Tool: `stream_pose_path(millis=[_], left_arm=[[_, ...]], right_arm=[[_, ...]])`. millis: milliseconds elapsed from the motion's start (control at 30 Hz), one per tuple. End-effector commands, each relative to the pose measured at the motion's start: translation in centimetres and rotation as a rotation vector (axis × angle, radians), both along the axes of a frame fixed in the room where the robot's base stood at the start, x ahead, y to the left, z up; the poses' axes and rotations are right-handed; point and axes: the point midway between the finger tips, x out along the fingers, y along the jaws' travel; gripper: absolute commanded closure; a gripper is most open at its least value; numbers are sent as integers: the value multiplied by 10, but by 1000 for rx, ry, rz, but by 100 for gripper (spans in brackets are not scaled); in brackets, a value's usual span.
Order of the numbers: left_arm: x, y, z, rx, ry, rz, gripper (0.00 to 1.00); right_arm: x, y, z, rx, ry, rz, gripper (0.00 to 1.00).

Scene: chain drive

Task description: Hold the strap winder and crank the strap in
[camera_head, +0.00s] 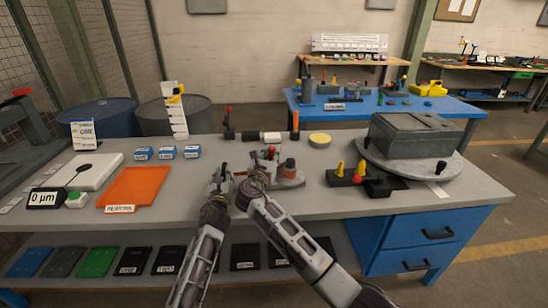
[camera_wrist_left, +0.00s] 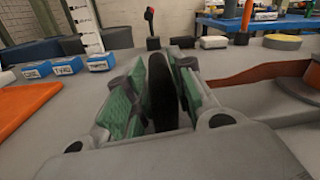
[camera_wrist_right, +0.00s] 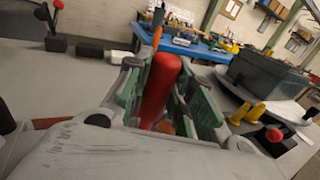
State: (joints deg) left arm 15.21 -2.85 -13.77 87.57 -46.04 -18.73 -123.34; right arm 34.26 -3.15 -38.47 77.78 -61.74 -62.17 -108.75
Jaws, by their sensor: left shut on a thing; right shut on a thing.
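My left gripper (camera_head: 222,178) is above the bench's front middle. Its green pads are shut on a black upright part (camera_wrist_left: 161,85), seen in the left wrist view; I take it as the winder's handle. My right gripper (camera_head: 257,178) is just to its right. It is shut on a red crank grip (camera_wrist_right: 160,85), seen between its pads in the right wrist view. A brown strap (camera_wrist_left: 260,76) runs to the right of the left gripper in the left wrist view. The winder's body is mostly hidden by my grippers.
An orange mat (camera_head: 133,187) and several small blue boxes (camera_head: 167,153) lie to the left. A black block with yellow cones (camera_head: 345,177) and a grey box on a round plate (camera_head: 415,135) stand to the right. A yellow disc (camera_head: 320,140) lies behind.

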Motion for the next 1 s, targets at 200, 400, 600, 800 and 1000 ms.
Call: stream_pose_path(millis=[200, 400, 600, 800, 1000], left_arm=[[0, -6, 6, -7, -10, -10, 100], [0, -5, 5, -7, -10, -10, 100], [0, -5, 5, -7, -10, -10, 100], [0, -5, 5, -7, -10, -9, 100], [0, -4, 5, -6, -10, -8, 100]], right_arm=[[6, 6, -1, 2, 3, -44, 100], [8, 6, -2, 3, 3, -73, 100], [9, 6, -1, 3, 2, -84, 100], [9, 5, -1, 3, 2, -86, 100], [9, 5, -1, 2, 1, -86, 100]])
